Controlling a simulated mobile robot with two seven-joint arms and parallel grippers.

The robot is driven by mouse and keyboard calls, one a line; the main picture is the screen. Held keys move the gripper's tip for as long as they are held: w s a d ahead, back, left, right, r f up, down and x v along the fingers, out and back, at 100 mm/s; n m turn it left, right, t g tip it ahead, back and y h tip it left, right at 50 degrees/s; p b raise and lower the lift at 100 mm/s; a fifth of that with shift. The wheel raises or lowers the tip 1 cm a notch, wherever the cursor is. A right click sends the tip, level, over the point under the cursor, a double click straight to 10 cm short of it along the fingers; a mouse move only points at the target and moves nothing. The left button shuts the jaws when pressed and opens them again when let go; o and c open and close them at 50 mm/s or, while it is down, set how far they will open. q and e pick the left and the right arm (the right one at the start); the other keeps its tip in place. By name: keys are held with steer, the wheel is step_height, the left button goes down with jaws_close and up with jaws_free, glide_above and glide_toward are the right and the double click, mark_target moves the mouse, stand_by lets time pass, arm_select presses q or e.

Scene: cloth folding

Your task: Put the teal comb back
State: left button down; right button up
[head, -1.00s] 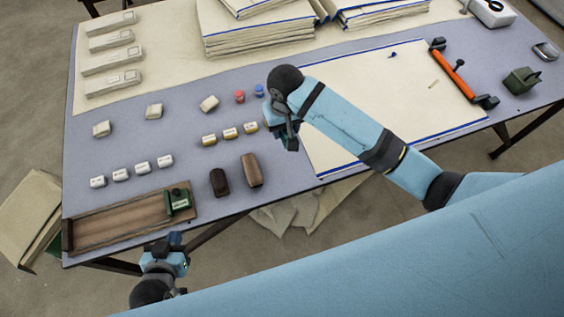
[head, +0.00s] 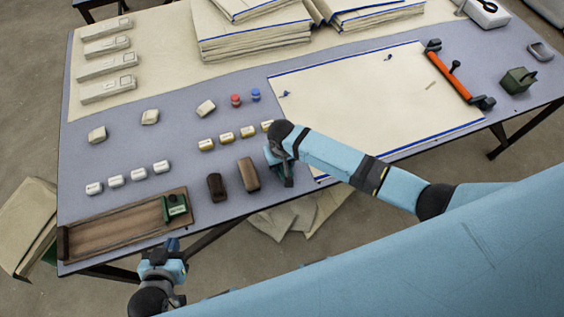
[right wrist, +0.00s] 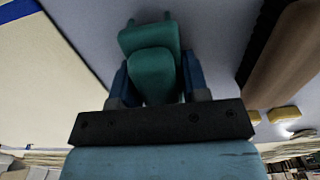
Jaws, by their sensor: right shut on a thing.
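My right gripper (right wrist: 157,84) is shut on the teal comb (right wrist: 152,65), a rounded teal piece between its blue fingers in the right wrist view. In the head view the right gripper (head: 281,172) is low over the table's near edge, just right of the brown blocks; the comb is small and mostly hidden there by the gripper. I cannot tell whether it touches the table. My left gripper (head: 163,250) is just off the near edge, below the wooden tray (head: 90,249). It looks empty, but its finger gap is unclear.
A dark brown block (head: 216,187) and a lighter brown block (head: 249,174) stand left of my right gripper. A green block (head: 175,209) sits at the tray's right end. A cream cloth (head: 370,105) lies flat to the right, near an orange-handled tool (head: 452,78). White blocks (head: 115,181) stand left.

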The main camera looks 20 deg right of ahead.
steer(key=shift+f, duration=0.1)
steer(key=o, duration=1)
steer(key=shift+c, duration=0.2)
step_height(320, 180, up, 12)
steer(key=shift+r+p, duration=0.1)
steer(key=shift+p, duration=0.25)
steer(key=s+f+t+y, duration=0.1)
steer(key=s, duration=0.1)
steer(key=s+a+f+t+y, duration=0.1)
steer(key=s+f+t, duration=0.1)
steer(key=s, duration=0.1)
steer(key=s+a+f+n+t+y, duration=0.1)
steer(key=s+f, duration=0.1)
steer(key=s, duration=0.1)
steer(key=shift+f+t+y, duration=0.25)
steer(key=shift+t+y, duration=0.05)
steer(key=shift+y, duration=0.1)
steer(key=s+d+r+n+t, duration=0.1)
steer(key=s+d+r+t, duration=0.1)
steer(key=s+d+t, duration=0.4)
steer(key=s+d, duration=0.1)
steer(key=s, duration=0.2)
steer(key=shift+n, duration=0.4)
